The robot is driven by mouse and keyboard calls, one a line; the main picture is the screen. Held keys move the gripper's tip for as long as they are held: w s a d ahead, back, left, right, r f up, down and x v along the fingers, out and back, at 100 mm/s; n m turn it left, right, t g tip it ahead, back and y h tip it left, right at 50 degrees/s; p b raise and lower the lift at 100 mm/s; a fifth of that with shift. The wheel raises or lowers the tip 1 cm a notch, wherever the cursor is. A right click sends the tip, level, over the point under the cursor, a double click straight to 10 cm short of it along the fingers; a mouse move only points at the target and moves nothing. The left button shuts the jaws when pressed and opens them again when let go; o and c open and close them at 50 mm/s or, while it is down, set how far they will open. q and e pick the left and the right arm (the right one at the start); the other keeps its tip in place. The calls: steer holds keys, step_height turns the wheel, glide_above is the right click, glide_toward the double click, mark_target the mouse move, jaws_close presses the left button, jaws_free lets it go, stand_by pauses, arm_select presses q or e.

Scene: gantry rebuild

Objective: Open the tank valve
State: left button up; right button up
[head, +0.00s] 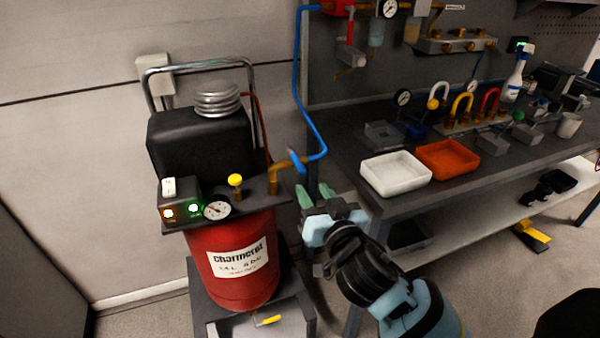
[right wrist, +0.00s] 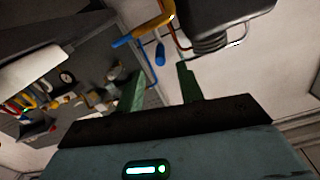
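The red compressor tank (head: 237,262) stands on a grey stand at left in the head view. At its top right a brass outlet pipe (head: 275,178) carries the tank valve, whose blue lever (head: 297,160) sits close to the blue hose. My right gripper (head: 315,192) is open and empty, below and slightly right of the lever, apart from it. In the right wrist view the blue lever (right wrist: 160,54) appears ahead of the two spread green fingers (right wrist: 161,82), with the brass pipe (right wrist: 136,37) beside it. My left gripper is not in view.
A blue hose (head: 298,90) runs from the valve up to the wall panel. A gauge (head: 217,209) and yellow knob (head: 235,181) sit on the tank top. The workbench (head: 345,160) at right holds a white tray (head: 396,174) and an orange tray (head: 447,160).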

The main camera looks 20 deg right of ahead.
mark_target(305, 175)
steer(key=shift+d+r, duration=0.1)
steer(key=shift+r, duration=0.15)
steer(key=shift+w, duration=0.4)
steer(key=shift+w+p, duration=0.3)
steer(key=shift+w, duration=3.25)
jaws_close()
